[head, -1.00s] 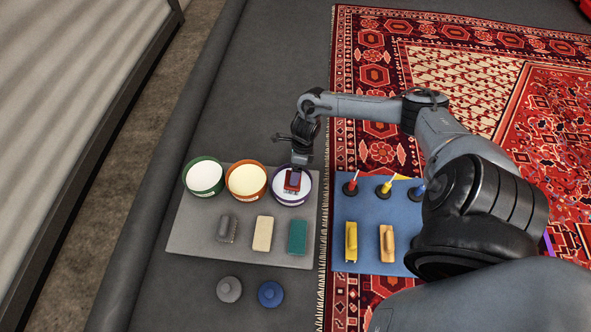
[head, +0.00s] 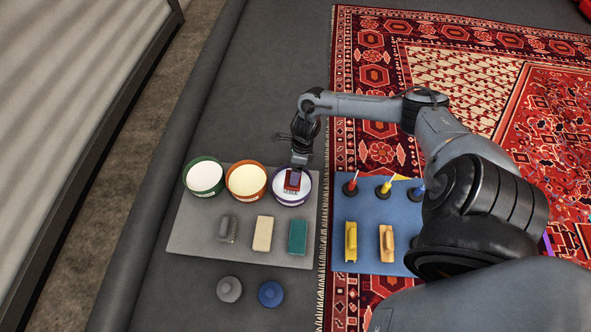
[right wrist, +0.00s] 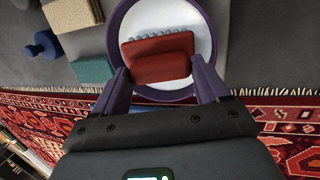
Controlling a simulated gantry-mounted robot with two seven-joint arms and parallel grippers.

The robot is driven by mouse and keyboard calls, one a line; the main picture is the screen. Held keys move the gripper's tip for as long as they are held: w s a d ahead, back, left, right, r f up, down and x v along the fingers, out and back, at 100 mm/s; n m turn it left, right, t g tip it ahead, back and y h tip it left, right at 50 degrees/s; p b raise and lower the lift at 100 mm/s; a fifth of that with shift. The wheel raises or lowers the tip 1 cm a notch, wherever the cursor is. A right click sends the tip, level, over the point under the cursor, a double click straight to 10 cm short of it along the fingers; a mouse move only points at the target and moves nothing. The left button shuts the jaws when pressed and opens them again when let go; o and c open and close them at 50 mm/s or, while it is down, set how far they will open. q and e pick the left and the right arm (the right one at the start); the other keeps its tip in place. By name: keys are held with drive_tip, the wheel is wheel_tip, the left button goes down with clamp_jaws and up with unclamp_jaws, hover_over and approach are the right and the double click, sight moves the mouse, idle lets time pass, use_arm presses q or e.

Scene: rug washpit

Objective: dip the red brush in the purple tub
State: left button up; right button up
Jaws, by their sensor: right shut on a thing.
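The red brush (head: 291,184) is in the mouth of the purple tub (head: 306,191), over the white contents. In the right wrist view the red brush (right wrist: 158,57) sits between the two fingers of my right gripper (right wrist: 160,75), its pale bristles on the far side, within the rim of the purple tub (right wrist: 121,18). My right gripper (head: 296,172) is shut on the red brush and reaches down from above. I cannot tell how deep the bristles sit in the white contents. My left gripper is not in view.
A green tub (head: 204,177) and an orange tub (head: 246,181) stand left of the purple one on a grey mat (head: 190,240). A grey brush (head: 228,229), beige block (head: 263,233) and teal block (head: 297,237) lie in front. A blue mat (head: 371,225) with tools is right.

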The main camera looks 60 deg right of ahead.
wheel_tip(320, 180, up, 9)
drive_tip(key=p, duration=0.6)
drive_tip(key=shift+r+p, duration=0.2)
drive_tip(key=shift+p, duration=0.2)
idle(0.5)
